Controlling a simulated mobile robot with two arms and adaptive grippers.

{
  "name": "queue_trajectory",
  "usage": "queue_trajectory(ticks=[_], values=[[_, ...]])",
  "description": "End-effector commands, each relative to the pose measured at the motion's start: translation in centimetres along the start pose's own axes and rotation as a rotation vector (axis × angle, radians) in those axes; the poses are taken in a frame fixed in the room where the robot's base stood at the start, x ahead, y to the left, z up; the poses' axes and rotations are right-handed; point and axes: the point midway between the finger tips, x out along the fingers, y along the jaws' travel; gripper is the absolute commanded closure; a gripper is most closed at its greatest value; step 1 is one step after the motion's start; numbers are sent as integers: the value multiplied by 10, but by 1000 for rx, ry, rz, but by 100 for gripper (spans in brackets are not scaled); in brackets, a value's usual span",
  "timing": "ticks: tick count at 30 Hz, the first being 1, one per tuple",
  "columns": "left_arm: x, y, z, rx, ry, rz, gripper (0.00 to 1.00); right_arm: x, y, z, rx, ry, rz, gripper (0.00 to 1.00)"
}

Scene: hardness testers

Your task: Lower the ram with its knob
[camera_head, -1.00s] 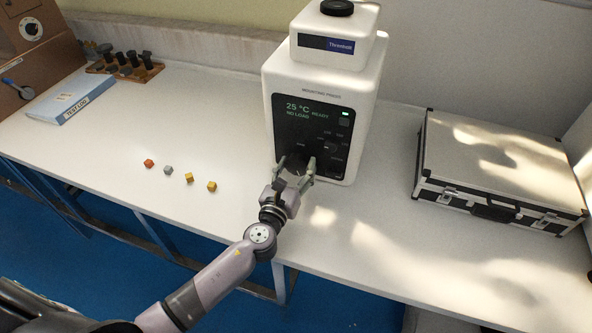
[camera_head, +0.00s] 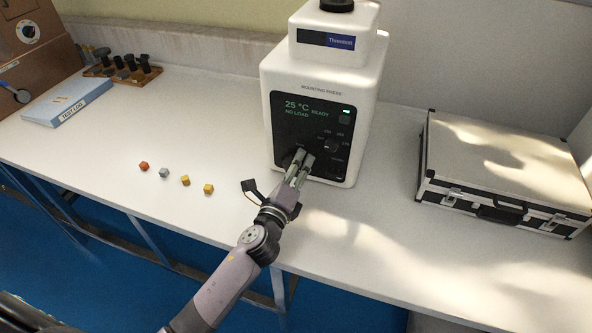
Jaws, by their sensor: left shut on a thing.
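The white mounting press (camera_head: 318,80) stands at the back edge of the bench. Its black front panel (camera_head: 288,128) reads "25 °C READY" and "NO LOAD". My left gripper (camera_head: 300,162) is at the lower left of this panel. Its fingers are close together, shut on the ram knob, which they mostly hide. A second, smaller dark dial (camera_head: 331,146) with markings around it sits to the upper right of the fingers, clear of them. The ram itself cannot be made out. My right gripper is not in view.
Several small cubes (camera_head: 185,180) lie left of my arm on the white bench (camera_head: 110,150). A blue "TEST LOG" binder (camera_head: 68,102) and a wooden rack (camera_head: 125,75) are at the back left. A silver case (camera_head: 505,165) lies right of the press.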

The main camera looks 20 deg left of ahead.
Motion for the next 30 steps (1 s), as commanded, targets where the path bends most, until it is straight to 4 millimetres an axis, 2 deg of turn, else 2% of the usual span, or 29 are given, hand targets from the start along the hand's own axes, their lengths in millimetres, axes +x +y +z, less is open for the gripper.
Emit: queue_trajectory(ticks=[14,30], values=[[0,0,0,-456,-1,3,73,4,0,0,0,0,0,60],[0,-2,1,-968,-2,3,73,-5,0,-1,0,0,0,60]])
